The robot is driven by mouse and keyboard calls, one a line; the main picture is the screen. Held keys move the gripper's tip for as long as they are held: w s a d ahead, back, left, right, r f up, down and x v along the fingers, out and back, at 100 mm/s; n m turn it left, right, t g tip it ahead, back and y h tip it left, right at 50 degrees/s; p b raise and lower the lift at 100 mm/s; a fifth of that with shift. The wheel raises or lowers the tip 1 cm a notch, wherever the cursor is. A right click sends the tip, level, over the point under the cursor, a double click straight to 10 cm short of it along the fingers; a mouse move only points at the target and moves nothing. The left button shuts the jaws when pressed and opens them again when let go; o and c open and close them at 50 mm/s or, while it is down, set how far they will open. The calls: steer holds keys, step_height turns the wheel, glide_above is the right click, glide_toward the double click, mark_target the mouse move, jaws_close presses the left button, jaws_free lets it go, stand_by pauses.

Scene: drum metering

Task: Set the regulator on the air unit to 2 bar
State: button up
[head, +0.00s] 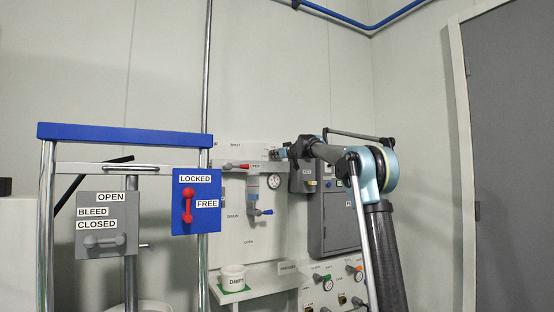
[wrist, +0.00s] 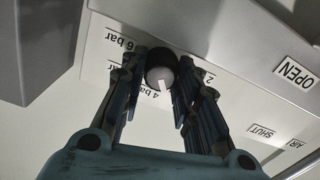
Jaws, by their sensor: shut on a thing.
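The regulator knob (wrist: 160,72) is a dark round knob with a pale face and a white pointer line. In the wrist view its pointer lies towards the "4 bar" label (wrist: 146,91), which is partly covered. The "6 bar" label (wrist: 120,41) is to its left and a partly hidden "2" label (wrist: 206,77) to its right; the lettering appears inverted. My gripper (wrist: 163,58) is shut on the knob, one finger on each side. In the head view my gripper (head: 281,153) is at the top of the air unit (head: 235,200); the knob is hidden there. The round gauge (head: 273,182) is too small to read.
On the air unit are a red lever (head: 243,166) and a blue lever (head: 264,212). A grey cabinet (head: 338,215) stands right of it, beside my arm. A shelf with a white cup (head: 233,276) is below. Left is a frame with a blue LOCKED/FREE plate (head: 206,217).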

steer(key=shift+n, duration=1.1)
steer(key=o, duration=1)
steer(key=shift+o, duration=0.2)
steer(key=v, duration=1.2)
steer(key=shift+w, duration=0.1)
